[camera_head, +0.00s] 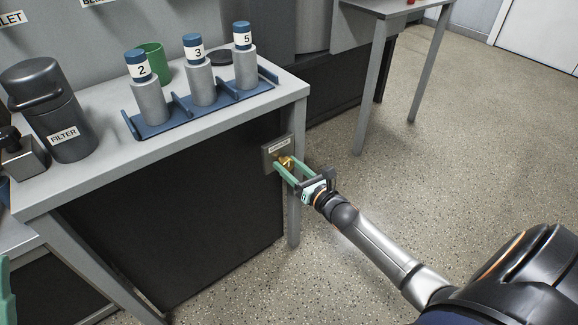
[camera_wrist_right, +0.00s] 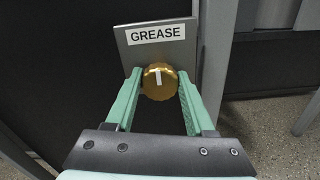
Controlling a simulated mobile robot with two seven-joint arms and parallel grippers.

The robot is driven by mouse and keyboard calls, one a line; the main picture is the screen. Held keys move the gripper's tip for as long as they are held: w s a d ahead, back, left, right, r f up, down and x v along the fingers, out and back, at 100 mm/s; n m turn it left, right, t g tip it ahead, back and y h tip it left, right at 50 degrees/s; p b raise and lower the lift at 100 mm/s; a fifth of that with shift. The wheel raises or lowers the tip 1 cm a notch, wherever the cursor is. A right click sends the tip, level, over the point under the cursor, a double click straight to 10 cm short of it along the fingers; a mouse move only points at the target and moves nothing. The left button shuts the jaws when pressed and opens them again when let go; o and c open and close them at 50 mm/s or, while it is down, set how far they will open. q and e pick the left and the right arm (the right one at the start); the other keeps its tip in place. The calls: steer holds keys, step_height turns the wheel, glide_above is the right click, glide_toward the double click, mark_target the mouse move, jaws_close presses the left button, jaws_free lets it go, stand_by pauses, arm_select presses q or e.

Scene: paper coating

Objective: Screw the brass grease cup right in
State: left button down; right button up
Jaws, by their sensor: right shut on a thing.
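The brass grease cup (camera_wrist_right: 160,88) is a round, ribbed gold cap with a white mark on its face, the mark standing nearly upright. It sits at a grey plate (camera_wrist_right: 185,55) labelled GREASE on the dark side of the bench. In the head view the cup (camera_head: 286,161) shows small between the green fingertips. My right gripper (camera_head: 284,166) is shut on the cup, one finger on each side, seen also in the right wrist view (camera_wrist_right: 159,76). The cup's thread is hidden behind it. A sliver of green at the left edge appears to be my left gripper (camera_head: 5,292); its jaws cannot be made out.
The bench top (camera_head: 215,112) carries a blue rack (camera_head: 160,127) with cylinders numbered 2, 3 and 5, a green cup (camera_head: 153,62) and a black FILTER canister (camera_head: 66,132). A bench leg (camera_head: 294,215) stands close beside the plate. Open floor (camera_head: 440,150) lies to the right.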

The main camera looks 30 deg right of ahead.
jaws_close()
